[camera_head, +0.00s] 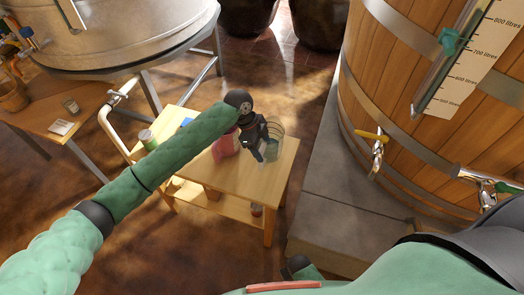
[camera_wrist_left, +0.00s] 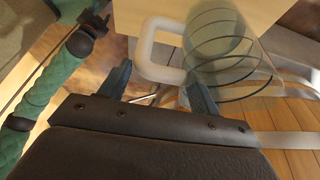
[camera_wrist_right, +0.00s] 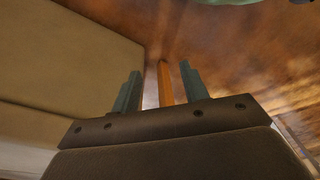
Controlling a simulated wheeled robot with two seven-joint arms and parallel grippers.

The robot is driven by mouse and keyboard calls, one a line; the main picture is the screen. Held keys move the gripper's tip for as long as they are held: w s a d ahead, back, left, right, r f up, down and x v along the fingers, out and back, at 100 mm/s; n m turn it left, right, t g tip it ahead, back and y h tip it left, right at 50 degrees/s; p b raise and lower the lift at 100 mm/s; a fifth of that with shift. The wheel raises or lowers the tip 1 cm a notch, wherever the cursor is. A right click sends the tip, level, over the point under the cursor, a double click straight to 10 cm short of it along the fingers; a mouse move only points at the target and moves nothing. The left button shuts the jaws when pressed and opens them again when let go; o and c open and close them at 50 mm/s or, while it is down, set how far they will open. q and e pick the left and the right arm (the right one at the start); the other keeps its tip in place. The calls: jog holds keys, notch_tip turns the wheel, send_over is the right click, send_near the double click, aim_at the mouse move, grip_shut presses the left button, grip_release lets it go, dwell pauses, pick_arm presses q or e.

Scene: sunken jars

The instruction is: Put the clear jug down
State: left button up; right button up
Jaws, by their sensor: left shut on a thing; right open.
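The clear jug (camera_head: 277,131) is see-through with dark rings. It appears at the right part of the small wooden table (camera_head: 283,165) in the head view. In the left wrist view the jug (camera_wrist_left: 225,45) shows its pale handle (camera_wrist_left: 147,45) at the fingers. My left gripper (camera_head: 260,150) is shut on the jug's handle; its fingers (camera_wrist_left: 160,85) show on both sides of it. I cannot tell whether the jug's base touches the tabletop. My right gripper (camera_wrist_right: 158,82) is open and empty, low near the floor and away from the jug.
A pink container (camera_head: 226,143) stands on the table close left of my left gripper. A green-and-white can (camera_head: 147,138) is at the table's left. A large wooden vat (camera_head: 430,90) with taps stands on a grey plinth (camera_head: 335,190) to the right. The table's front right is bare.

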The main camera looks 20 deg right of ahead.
pick_arm(q)
jog(key=shift+f+p, duration=0.7)
jog(key=shift+f, duration=1.3)
pick_arm(e)
jog(key=shift+s+d+f, duration=0.15)
jog(key=shift+d+f, duration=0.05)
jog(key=shift+f, duration=0.55)
jog(key=shift+s+d+f, duration=0.15)
jog(key=shift+d+f, duration=0.05)
jog(key=shift+f, duration=0.5)
jog(key=shift+s+d+f, duration=0.15)
jog(key=shift+d+f, duration=0.05)
jog(key=shift+f, duration=0.55)
pick_arm(q)
jog(key=shift+f, duration=0.1)
jog(key=o, duration=1.8)
jog(key=shift+w+a+r, duration=0.1)
jog(key=shift+a+r, duration=0.05)
jog(key=shift+r, duration=0.2)
jog(key=b+v, duration=0.3)
jog(key=v, duration=0.8)
jog(key=shift+r, duration=0.25)
pick_arm(e)
notch_tip(320, 180, up, 9)
jog(key=w+a, duration=0.1)
jog(key=a, duration=0.1)
jog(key=shift+w, duration=0.35)
jog(key=shift+a+f, duration=0.1)
jog(key=shift+f, duration=0.05)
